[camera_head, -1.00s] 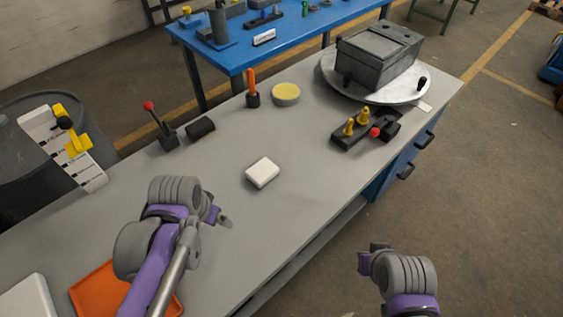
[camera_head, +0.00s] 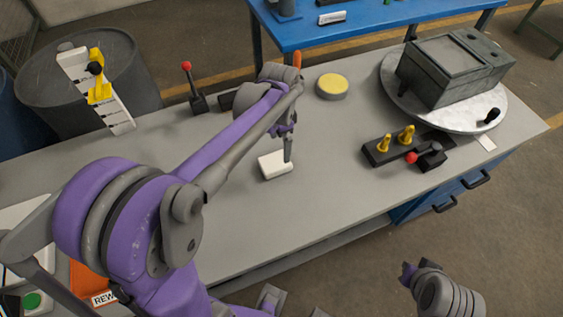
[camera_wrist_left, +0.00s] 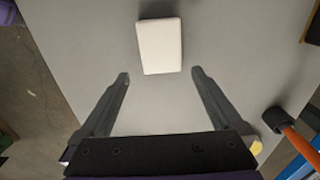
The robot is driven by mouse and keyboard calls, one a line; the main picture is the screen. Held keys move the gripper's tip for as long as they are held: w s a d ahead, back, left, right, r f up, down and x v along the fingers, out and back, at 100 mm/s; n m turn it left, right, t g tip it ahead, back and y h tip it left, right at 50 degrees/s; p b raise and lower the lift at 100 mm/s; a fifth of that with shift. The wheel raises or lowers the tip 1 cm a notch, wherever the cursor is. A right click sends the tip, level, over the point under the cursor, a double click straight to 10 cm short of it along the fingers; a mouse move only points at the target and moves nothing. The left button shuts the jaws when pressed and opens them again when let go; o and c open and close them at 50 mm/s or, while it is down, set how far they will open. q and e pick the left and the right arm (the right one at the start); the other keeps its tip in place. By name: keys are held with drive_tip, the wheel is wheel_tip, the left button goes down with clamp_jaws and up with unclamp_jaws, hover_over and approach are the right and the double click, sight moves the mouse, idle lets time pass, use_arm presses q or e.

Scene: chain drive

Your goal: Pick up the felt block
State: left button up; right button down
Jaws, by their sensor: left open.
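The felt block is a small white block (camera_head: 273,166) lying flat on the grey workbench. In the left wrist view the white block (camera_wrist_left: 160,46) lies just beyond the fingertips, roughly in line with the gap between them. My left gripper (camera_head: 287,158) is at the block in the head view, with one finger overlapping its right part. Its two fingers (camera_wrist_left: 160,76) are spread apart and nothing is between them. My right gripper (camera_head: 407,273) is off the bench's front side at the lower right; its jaws are too small to read.
A yellow-topped round tin (camera_head: 332,86), a black fixture with yellow knobs (camera_head: 394,150) and a turntable (camera_head: 470,115) bearing a grey box (camera_head: 455,75) stand to the right. A red-knobbed lever (camera_head: 197,103) stands at the back left. The bench front-right of the block is clear.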

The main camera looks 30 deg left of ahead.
sight(275, 161)
use_arm(q)
wheel_tip(275, 161, down, 4)
drive_tip(key=shift+s+a, duration=0.15)
drive_tip(key=f, duration=0.3)
drive_tip(key=a+f, duration=0.1)
drive_tip(key=shift+s+f, duration=0.15)
drive_tip(key=shift+s, duration=0.25)
drive_tip(key=shift+f, duration=0.35)
drive_tip(key=shift+c, duration=0.3)
